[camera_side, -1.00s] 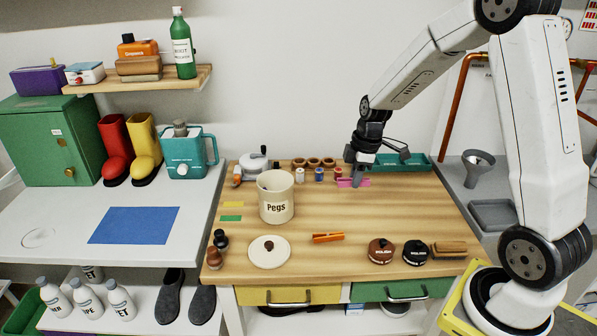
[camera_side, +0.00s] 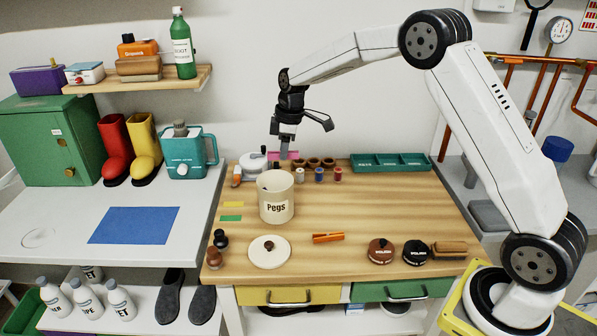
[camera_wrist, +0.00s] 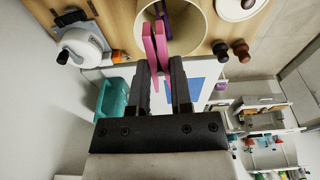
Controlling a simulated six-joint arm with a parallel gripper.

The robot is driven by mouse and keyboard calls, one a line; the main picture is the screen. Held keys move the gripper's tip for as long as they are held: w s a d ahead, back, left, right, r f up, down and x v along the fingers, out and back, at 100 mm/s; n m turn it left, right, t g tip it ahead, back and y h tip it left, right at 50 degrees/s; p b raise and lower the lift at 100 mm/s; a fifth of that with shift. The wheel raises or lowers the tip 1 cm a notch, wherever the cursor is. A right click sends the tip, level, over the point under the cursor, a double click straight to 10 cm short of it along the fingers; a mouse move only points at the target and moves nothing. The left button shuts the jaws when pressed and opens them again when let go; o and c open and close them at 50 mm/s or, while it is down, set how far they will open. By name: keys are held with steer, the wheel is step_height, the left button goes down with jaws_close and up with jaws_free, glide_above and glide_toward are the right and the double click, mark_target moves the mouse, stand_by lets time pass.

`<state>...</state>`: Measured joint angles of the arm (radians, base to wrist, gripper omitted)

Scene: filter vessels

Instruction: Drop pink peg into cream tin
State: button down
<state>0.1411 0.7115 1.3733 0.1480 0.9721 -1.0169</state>
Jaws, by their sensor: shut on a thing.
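The pink peg (camera_side: 291,155) is held in my gripper (camera_side: 283,156), above and slightly behind the cream tin (camera_side: 276,205) marked "Pegs". In the wrist view my gripper (camera_wrist: 163,65) is shut on the pink peg (camera_wrist: 155,42), whose two prongs point towards the open mouth of the cream tin (camera_wrist: 198,40). The peg overlaps the tin's rim in that view; it appears above the tin, not inside. Something purple lies inside the tin. The tin stands upright and uncovered.
A round cream lid (camera_side: 269,253) and an orange peg (camera_side: 328,238) lie on the bench in front. Behind the tin are a white-and-grey device (camera_side: 252,163), several brown rings (camera_side: 313,163) and thread spools (camera_side: 320,174). A green tray (camera_side: 390,162) stands at the back right.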

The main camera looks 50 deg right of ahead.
steer(key=shift+w+a+r, duration=0.15)
steer(key=shift+w+a, duration=0.2)
steer(key=shift+w, duration=0.05)
steer(key=shift+f, duration=0.2)
steer(key=shift+f, duration=2.85)
steer(key=shift+c, duration=2.2)
jaws_free()
steer(key=shift+r, duration=0.1)
